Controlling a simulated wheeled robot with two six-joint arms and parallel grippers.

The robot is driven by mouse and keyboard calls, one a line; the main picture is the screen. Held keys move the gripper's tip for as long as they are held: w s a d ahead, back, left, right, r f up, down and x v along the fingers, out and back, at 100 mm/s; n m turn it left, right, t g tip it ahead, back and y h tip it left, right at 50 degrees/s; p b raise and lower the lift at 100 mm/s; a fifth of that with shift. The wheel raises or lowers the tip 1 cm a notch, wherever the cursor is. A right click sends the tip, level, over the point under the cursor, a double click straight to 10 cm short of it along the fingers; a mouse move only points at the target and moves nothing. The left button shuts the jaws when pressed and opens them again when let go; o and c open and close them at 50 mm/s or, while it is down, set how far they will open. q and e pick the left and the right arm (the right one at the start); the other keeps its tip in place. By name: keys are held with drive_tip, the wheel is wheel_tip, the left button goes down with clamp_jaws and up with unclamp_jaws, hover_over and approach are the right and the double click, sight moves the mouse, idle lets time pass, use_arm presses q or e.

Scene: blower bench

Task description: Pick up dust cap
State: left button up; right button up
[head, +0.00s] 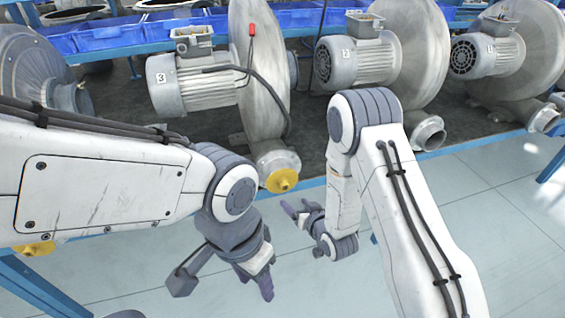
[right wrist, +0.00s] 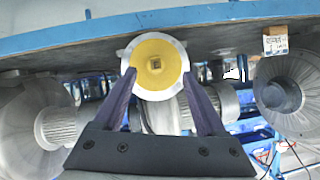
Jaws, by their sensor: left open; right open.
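A yellow dust cap (head: 282,180) sits on the pale outlet flange of the blower marked 3 (head: 182,82), at the bench's front edge. In the right wrist view the cap (right wrist: 157,66) is a yellow disc with a small dark square centre. My right gripper (head: 303,228) is open, below and right of the cap in the head view. Its fingertips (right wrist: 157,76) appear on either side of the cap's lower part in the wrist view; I cannot tell whether they touch it. My left gripper (head: 224,285) is open and empty, lower and further left.
A second yellow cap (head: 36,248) shows at the far left, partly behind my left arm. Blowers marked 2 (head: 358,62) and 1 (head: 488,55) stand further right. Blue bins (head: 110,34) line the back. The pale floor (head: 505,215) in front is clear.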

sight(285, 188)
drive_tip(key=shift+t, duration=0.4)
drive_tip(key=p+x, duration=0.1)
drive_tip(key=x, duration=0.2)
drive_tip(key=p+x, duration=0.1)
drive_tip(key=x, duration=0.2)
drive_tip(key=r+p+x, duration=0.1)
drive_tip(key=x, duration=0.2)
drive_tip(key=shift+w+d+f, duration=0.1)
drive_tip(key=shift+w+d, duration=0.1)
drive_tip(key=shift+w, duration=0.3)
drive_tip(key=shift+w+a+f, duration=0.1)
drive_tip(key=shift+w+f, duration=0.05)
drive_tip(key=shift+w, duration=0.1)
use_arm(q)
wheel_tip(285, 188, up, 4)
drive_tip(key=shift+r, duration=0.25)
use_arm(e)
clamp_jaws()
